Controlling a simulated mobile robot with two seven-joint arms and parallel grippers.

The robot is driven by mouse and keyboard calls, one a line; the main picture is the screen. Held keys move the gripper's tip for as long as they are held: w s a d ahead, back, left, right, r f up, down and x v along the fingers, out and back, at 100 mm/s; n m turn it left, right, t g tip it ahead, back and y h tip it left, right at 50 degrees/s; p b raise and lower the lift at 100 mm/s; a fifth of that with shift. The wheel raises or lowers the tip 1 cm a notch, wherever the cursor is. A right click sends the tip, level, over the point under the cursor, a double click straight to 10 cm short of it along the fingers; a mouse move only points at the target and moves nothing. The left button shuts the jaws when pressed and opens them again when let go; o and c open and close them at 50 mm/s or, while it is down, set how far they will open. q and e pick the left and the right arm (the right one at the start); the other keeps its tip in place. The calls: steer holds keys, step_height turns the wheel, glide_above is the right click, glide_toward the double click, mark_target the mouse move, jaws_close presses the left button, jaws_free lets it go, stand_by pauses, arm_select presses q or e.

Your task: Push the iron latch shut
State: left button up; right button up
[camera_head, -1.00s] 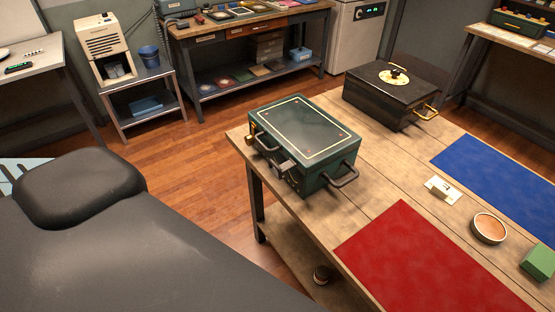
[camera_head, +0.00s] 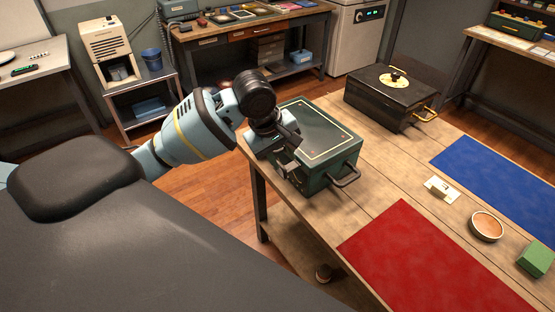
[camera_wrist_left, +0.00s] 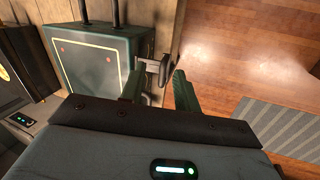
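A dark green box (camera_head: 325,133) with a gold line on its lid stands on the wooden table's near left corner; its lid is down. In the head view its iron latch (camera_head: 290,170) is on the near front side, partly hidden by my left gripper (camera_head: 290,147). My left gripper is at that front side, close to the latch. In the left wrist view the two fingers of my left gripper (camera_wrist_left: 159,70) are apart, with the dark latch (camera_wrist_left: 154,66) at or between their tips; I cannot tell whether they touch. My right gripper is not in view.
A black box (camera_head: 388,105) with brass handles stands behind the green one. A red mat (camera_head: 420,265), a blue mat (camera_head: 500,180), a round dish (camera_head: 486,226) and a green block (camera_head: 536,259) lie to the right. Wooden floor is left of the table (camera_head: 375,175).

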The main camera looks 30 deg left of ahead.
mark_target(281, 165)
arm_select(q)
step_height(281, 165, up, 4)
steer(key=a+n, duration=0.1)
steer(key=a, duration=0.1)
steer(key=shift+y, duration=0.4)
steer(key=shift+s+x, duration=0.15)
steer(key=shift+x, duration=1.7)
steer(key=shift+s+x, duration=0.15)
steer(key=shift+x, duration=1.75)
steer(key=shift+f, duration=0.1)
steer(key=shift+a, duration=0.1)
jaws_close()
